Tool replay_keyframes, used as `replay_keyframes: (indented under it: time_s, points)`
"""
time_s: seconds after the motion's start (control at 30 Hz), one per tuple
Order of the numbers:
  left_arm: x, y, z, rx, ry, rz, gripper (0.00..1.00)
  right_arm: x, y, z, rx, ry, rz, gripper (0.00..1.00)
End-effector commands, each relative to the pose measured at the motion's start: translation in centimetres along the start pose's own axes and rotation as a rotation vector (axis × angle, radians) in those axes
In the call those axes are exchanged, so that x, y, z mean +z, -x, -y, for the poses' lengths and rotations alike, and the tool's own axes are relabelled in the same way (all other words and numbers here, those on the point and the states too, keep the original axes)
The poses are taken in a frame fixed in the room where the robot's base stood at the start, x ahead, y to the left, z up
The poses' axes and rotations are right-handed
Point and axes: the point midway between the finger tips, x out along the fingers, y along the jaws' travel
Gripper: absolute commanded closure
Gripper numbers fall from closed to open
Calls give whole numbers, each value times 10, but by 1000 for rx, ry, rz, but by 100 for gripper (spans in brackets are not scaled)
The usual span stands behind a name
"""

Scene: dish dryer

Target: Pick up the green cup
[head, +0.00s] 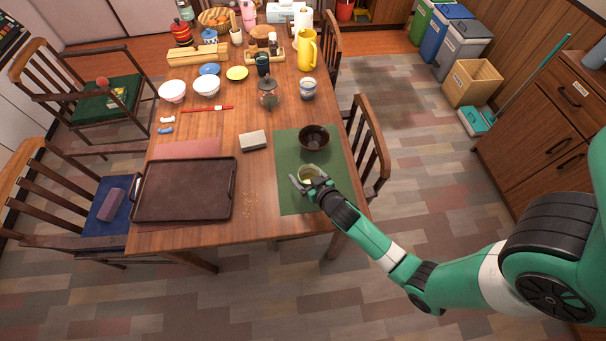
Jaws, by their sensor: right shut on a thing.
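A small cup (306,173) with a pale yellow-green inside stands at the front half of the green placemat (290,202); it is the likely green cup. My right gripper (304,180) reaches in from the right and is shut on the cup, with a finger showing at its left side. The gripper hides part of the cup's near side. I cannot tell whether the cup touches the mat. My left gripper is not in view.
A dark bowl (314,138) stands just behind the cup on the mat. A brown tray (185,190) lies to the left, with a grey block (252,140) behind it. A lidded jar (268,93) and a patterned cup (308,89) stand farther back. A chair (368,145) is at the right edge.

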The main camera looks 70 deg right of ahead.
Motion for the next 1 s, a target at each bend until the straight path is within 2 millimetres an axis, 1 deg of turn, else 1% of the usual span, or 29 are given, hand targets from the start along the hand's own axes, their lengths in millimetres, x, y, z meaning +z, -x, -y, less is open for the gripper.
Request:
replay_keyframes:
  time_s: [0.03,0.4,0.47,0.7,1.0]
  points:
    - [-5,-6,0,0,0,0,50,-7,9,-1,-1,-1,-2,87]
    - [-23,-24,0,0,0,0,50,-32,64,-9,-1,0,-2,87]
    - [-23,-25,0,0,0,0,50,-29,73,-11,-1,0,0,87]
    - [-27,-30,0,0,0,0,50,-28,108,-17,-1,0,0,87]
    - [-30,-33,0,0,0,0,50,-26,140,-23,-1,-1,0,87]
